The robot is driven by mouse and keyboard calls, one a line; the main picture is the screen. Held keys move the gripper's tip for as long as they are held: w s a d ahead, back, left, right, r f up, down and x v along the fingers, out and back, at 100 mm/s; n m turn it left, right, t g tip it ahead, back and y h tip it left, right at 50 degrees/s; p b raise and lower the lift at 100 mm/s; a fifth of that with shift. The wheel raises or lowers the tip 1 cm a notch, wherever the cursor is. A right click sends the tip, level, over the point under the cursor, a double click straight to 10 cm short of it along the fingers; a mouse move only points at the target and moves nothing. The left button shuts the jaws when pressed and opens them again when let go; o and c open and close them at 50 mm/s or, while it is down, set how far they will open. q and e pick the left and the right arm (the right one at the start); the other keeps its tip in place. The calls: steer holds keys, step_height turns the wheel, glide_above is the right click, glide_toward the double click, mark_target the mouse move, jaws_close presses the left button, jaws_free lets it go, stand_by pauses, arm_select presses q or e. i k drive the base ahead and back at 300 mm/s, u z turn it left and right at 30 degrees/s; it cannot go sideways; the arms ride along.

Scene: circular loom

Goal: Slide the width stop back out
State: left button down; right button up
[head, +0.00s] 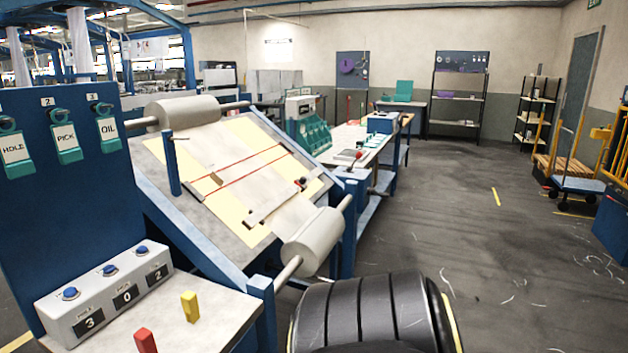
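The slanted board (150,160) of a blue-framed stand shows at centre left. A pale bar (272,204) lies across its lower right part, with a dark and red knob (301,184) near its upper right end. This looks like the width stop, but no label shows to confirm it. A small brown block (215,178) sits further up the board, by two thin red lines. Neither of my grippers is in view.
Grey rollers (183,111) and (313,241) flank the board. A counter box (105,300) and red (145,341) and yellow (190,306) blocks are at lower left. A dark ridged cylinder (365,310) fills the bottom centre. The floor at right is mostly clear.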

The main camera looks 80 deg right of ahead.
mark_target(300, 183)
steer(key=z, duration=3.45)
steer(key=i, duration=2.65)
steer(key=u, duration=2.15)
